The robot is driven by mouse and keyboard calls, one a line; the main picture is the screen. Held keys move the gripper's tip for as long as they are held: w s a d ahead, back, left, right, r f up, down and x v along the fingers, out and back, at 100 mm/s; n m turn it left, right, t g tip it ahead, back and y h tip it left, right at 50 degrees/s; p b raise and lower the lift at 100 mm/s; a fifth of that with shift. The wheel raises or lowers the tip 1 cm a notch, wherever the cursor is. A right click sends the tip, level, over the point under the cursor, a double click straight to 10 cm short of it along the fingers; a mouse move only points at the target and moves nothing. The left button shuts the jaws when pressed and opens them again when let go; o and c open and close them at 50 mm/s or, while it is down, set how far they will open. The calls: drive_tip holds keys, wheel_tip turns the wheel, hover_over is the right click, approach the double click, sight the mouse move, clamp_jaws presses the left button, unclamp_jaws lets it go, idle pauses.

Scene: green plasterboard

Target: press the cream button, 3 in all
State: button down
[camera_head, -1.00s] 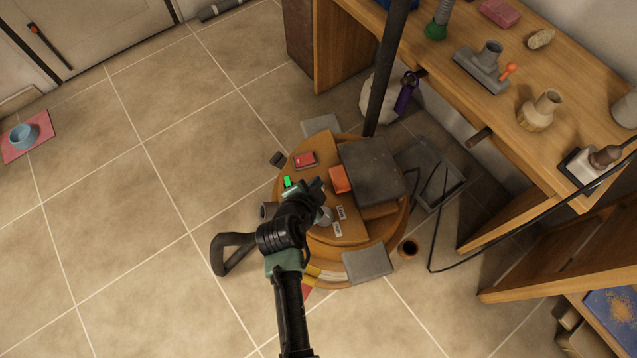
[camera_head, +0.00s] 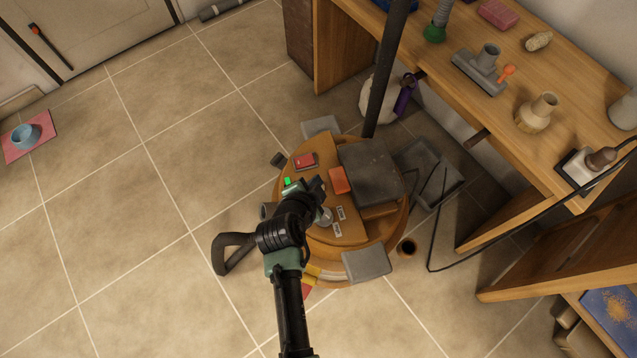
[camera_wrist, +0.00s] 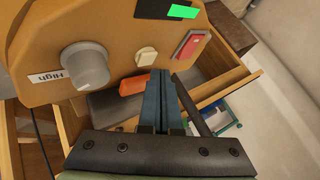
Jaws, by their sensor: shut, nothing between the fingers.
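The panel also carries a grey knob (camera_wrist: 85,66), a red switch (camera_wrist: 190,44), an orange block (camera_wrist: 133,85) and a lit green display (camera_wrist: 184,12). A dark grey box (camera_head: 372,168) and a black pole (camera_head: 386,70) stand close by. Open tiled floor lies left.

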drive_tip(key=shift+r+p, duration=2.05)
drive_tip(key=shift+r, duration=0.5)
idle(0.6)
drive_tip(key=n, duration=0.6)
drive_tip(key=shift+r+n, duration=0.3)
wheel_tip(320, 180, up, 3)
drive_tip(key=n+p, duration=0.1)
drive_tip(key=n, duration=2.8)
